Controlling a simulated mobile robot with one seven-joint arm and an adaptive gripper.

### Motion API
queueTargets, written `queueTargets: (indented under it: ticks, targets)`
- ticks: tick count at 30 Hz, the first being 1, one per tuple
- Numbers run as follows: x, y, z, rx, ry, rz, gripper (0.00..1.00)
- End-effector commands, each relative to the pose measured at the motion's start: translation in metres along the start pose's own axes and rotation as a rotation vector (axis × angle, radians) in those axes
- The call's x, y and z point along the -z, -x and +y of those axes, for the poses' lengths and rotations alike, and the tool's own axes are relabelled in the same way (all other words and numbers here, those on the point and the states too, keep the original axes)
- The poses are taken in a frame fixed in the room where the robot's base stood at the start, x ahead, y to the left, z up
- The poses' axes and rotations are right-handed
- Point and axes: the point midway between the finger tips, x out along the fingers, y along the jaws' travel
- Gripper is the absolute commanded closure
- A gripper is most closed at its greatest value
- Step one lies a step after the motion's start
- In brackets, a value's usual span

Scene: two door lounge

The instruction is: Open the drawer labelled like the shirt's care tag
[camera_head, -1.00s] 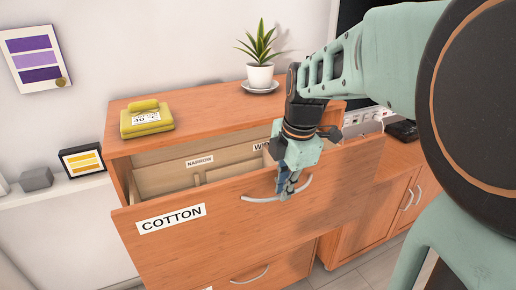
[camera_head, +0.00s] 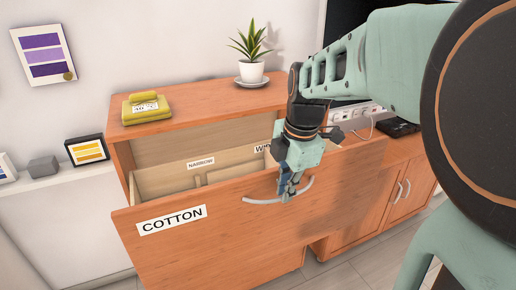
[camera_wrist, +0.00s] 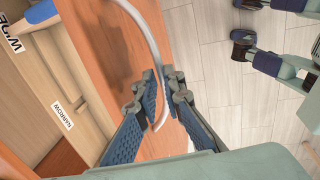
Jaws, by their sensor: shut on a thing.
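The drawer labelled COTTON (camera_head: 230,222) stands well out from the wooden dresser. Its label (camera_head: 172,220) is at the left of the front. My gripper (camera_head: 287,192) is shut on the drawer's curved grey handle (camera_head: 257,201). In the wrist view my fingers (camera_wrist: 165,98) close around the handle (camera_wrist: 150,35). A folded yellow shirt (camera_head: 133,114) lies on the dresser top with a white care tag (camera_head: 147,107), whose print is too small to read surely. Inside the open drawer, compartments carry NARROW (camera_head: 200,163) and WIDE labels, the latter partly hidden by my gripper.
A potted plant (camera_head: 250,72) stands on a saucer at the back of the dresser top. A lower cabinet (camera_head: 372,217) with handles adjoins on the right. Frames and a grey block (camera_head: 43,167) sit on a white ledge at left. Tiled floor is open in front.

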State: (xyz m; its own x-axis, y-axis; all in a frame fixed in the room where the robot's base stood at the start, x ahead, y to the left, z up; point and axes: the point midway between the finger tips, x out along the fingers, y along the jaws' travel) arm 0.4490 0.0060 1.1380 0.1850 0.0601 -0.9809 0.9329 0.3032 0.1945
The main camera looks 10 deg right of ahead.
Motion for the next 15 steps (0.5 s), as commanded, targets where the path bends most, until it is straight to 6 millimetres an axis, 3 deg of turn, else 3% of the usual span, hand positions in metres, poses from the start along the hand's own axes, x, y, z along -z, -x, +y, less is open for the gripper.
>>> queueTargets:
  ticks: [4,5,10,15]
  targets:
    - [0.0006,-0.0011,-0.0009,0.003,-0.001,0.002,1.00]
    - [0.0006,-0.0011,-0.0008,0.003,-0.001,0.002,0.91]
    - [0.0005,-0.0008,-0.0004,0.001,-0.001,0.001,0.73]
    - [0.0003,-0.0004,0.0000,0.000,0.000,0.001,0.73]
